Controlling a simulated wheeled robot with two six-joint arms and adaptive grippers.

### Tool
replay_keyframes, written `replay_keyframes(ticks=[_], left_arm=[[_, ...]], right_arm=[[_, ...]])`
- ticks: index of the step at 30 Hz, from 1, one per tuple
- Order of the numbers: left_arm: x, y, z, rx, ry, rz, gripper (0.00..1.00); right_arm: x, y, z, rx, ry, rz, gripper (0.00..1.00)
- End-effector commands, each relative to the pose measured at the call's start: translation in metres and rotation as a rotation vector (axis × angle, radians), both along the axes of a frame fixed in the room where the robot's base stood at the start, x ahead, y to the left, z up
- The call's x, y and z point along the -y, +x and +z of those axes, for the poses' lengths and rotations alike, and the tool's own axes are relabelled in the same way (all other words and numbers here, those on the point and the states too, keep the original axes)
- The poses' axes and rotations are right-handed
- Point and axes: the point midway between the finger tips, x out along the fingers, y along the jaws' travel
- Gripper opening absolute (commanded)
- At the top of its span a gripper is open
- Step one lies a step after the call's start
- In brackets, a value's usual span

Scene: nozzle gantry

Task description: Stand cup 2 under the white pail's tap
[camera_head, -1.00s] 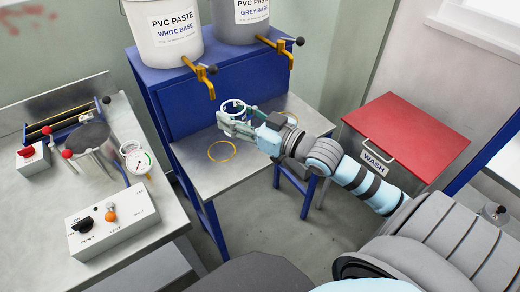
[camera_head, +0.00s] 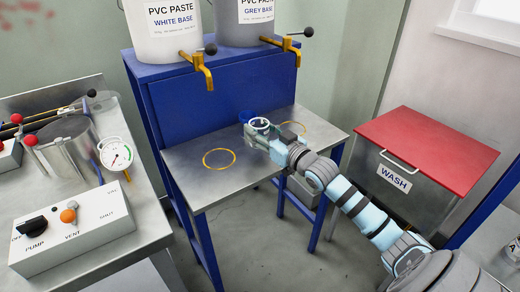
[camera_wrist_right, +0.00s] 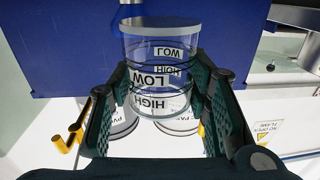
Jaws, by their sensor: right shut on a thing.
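My right gripper (camera_head: 257,133) is shut on a clear cup (camera_wrist_right: 160,65) above or on the steel shelf; I cannot tell if the cup touches it. In the right wrist view the cup stands between the fingers (camera_wrist_right: 160,105), with LOW and HIGH marks. No cup number is readable. In the head view mainly its rim (camera_head: 260,124) shows. The white pail (camera_head: 165,30) has a brass tap (camera_head: 202,68) above the left yellow ring (camera_head: 219,159). The cup is to the right of that ring, between it and the right ring (camera_head: 292,131). My left gripper is not in view.
The grey pail (camera_head: 245,25) has its own tap (camera_head: 285,45) at the right. The steel shelf (camera_head: 205,185) is bare around the left ring. A pump control box (camera_head: 75,230) and gauge (camera_head: 116,154) stand left. A red-lidded wash bin (camera_head: 425,145) stands right.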

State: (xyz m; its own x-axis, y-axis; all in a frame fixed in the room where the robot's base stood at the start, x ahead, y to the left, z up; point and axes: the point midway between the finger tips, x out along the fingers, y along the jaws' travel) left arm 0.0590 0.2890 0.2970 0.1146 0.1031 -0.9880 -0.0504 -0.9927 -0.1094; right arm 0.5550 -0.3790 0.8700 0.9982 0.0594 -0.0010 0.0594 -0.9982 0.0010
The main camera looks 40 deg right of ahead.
Motion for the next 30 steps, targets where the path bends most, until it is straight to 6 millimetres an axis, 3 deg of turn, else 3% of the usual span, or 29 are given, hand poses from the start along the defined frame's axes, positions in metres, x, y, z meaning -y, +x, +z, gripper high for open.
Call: replay_keyframes(ticks=[1,4,16,17,20,30], left_arm=[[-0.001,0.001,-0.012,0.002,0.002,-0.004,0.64],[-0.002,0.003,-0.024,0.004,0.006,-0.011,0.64],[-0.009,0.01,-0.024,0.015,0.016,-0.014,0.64],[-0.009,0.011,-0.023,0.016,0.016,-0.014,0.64],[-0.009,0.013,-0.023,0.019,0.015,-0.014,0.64],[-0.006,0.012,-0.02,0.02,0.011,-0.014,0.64]], right_arm=[[0.0,0.0,-0.02,-0.003,0.004,-0.001,0.23],[0.0,0.0,-0.04,-0.002,0.002,-0.001,0.23],[0.0,0.0,-0.044,-0.001,0.001,0.0,0.23],[0.0,0.0,-0.043,-0.001,0.001,0.0,0.49],[0.0,0.0,-0.043,-0.001,0.001,0.0,0.64],[0.0,0.0,-0.04,-0.001,0.001,0.0,0.64]])
